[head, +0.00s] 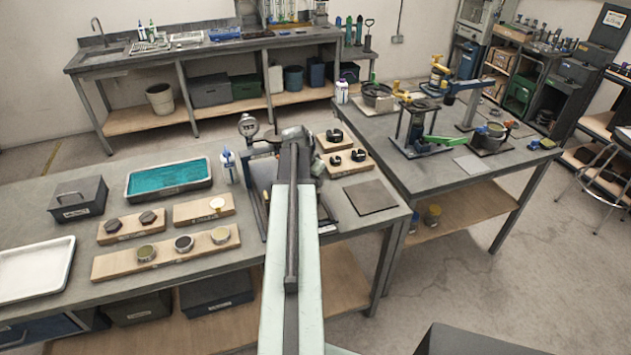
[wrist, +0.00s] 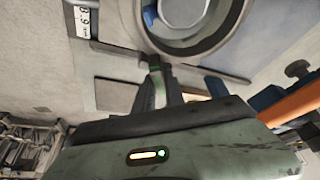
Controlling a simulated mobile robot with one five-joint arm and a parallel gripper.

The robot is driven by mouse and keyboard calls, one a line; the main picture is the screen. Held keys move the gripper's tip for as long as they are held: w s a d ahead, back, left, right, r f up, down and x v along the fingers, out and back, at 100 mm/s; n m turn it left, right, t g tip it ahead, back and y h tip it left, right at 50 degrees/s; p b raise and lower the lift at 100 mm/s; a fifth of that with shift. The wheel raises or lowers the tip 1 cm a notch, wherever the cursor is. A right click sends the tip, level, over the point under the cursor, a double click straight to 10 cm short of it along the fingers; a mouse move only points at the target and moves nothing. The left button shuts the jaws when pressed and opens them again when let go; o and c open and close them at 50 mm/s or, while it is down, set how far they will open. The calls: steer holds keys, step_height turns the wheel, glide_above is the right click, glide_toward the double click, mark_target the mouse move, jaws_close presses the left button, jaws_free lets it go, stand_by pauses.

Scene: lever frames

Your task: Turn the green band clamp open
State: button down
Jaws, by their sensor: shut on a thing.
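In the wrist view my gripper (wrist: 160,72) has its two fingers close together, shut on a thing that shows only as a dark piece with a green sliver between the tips. I take this for the handle of the green band clamp; most of it is hidden. A large pale ring (wrist: 232,22) with a grey inside is just beyond the fingertips. In the head view my arm reaches over the near bench, and its end covers what it holds. A green lever (head: 438,140) stands out from a dark fixture on the right-hand bench, apart from my arm's end.
A dial gauge (head: 248,126) stands left of my arm's end. Wooden blocks with black parts (head: 348,158) lie to its right. A teal-lined tray (head: 168,179) and a dark box (head: 78,198) are further left. An orange bar (wrist: 292,105) is close at the right in the wrist view.

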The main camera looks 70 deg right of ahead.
steer(key=n+t, duration=0.1)
steer(key=n, duration=0.2)
steer(key=n+t, duration=0.1)
steer(key=n, duration=0.2)
steer(key=shift+s, duration=0.2)
steer(key=n+t+y, duration=0.1)
steer(key=n+t, duration=0.1)
steer(key=n, duration=0.3)
steer(key=shift+n, duration=0.3)
steer(key=c, duration=1.4)
jaws_free()
steer(key=shift+w, duration=0.1)
